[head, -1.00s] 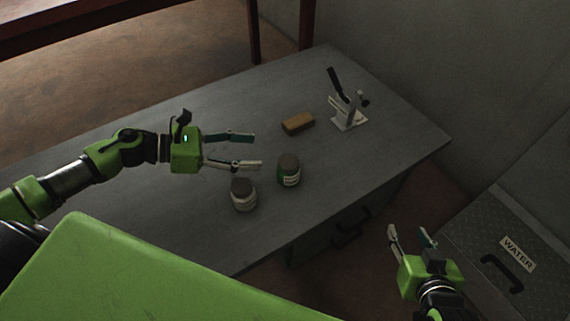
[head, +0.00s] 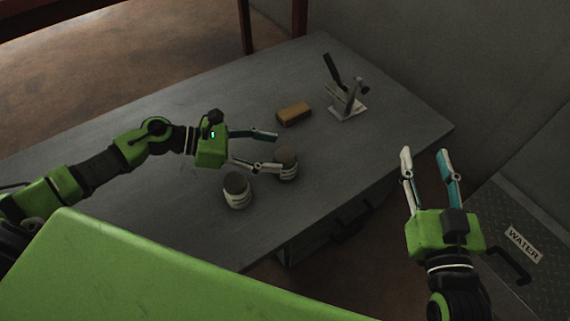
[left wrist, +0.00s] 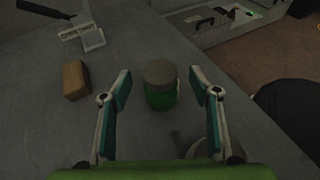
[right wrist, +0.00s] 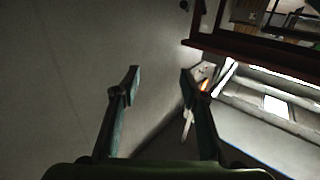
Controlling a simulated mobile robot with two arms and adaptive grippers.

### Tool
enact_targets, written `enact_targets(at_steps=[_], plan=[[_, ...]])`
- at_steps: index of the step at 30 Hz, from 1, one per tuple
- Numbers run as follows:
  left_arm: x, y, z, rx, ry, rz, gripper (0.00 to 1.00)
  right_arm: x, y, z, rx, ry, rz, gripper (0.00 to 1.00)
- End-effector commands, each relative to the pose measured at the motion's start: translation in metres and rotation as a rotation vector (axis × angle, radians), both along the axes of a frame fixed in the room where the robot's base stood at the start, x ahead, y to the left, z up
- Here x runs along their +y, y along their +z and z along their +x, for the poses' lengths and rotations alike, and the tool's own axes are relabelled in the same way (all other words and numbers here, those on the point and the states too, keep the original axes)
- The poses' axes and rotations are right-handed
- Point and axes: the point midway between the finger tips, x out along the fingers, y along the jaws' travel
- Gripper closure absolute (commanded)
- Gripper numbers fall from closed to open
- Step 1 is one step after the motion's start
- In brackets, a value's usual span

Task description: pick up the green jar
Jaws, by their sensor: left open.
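The green jar (left wrist: 160,92) with a grey-brown lid stands upright on the grey table. In the left wrist view it lies between and a little beyond the tips of my open left gripper (left wrist: 160,82). In the head view the jar (head: 287,158) is partly hidden by a finger of the left gripper (head: 279,152). My right gripper (head: 426,152) is open and empty, held up beyond the table's right edge; its fingers (right wrist: 160,75) show nothing between them in the right wrist view.
A white-labelled jar (head: 237,195) with a dark lid stands close to the left gripper. A brown block (head: 294,114) and a metal device with a black lever (head: 347,98) stand farther back. A case marked WATER (head: 523,244) is at the right. The left part of the table is clear.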

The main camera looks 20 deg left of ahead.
Motion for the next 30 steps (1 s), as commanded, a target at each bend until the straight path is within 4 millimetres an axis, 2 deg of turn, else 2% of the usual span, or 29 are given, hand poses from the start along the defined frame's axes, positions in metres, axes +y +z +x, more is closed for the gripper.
enact_targets(at_steps=[9, 19, 20, 25, 30], plan=[[-0.032, -0.020, 0.017, -0.001, -0.001, -0.002, 0.44, 0.005, 0.038, -0.001, -0.177, 0.011, 0.046, 0.60], [-0.039, -0.023, 0.019, 0.001, -0.001, -0.001, 0.44, 0.005, 0.044, -0.002, -0.202, 0.012, 0.053, 0.60], [-0.039, -0.023, 0.019, 0.001, -0.001, -0.001, 0.49, 0.005, 0.044, -0.002, -0.202, 0.012, 0.053, 0.60], [-0.039, -0.023, 0.019, 0.001, -0.001, -0.001, 0.93, 0.005, 0.044, -0.002, -0.201, 0.012, 0.053, 0.60], [-0.039, -0.022, 0.020, 0.000, 0.000, -0.001, 0.93, 0.005, 0.044, -0.002, -0.200, 0.012, 0.053, 0.60]])
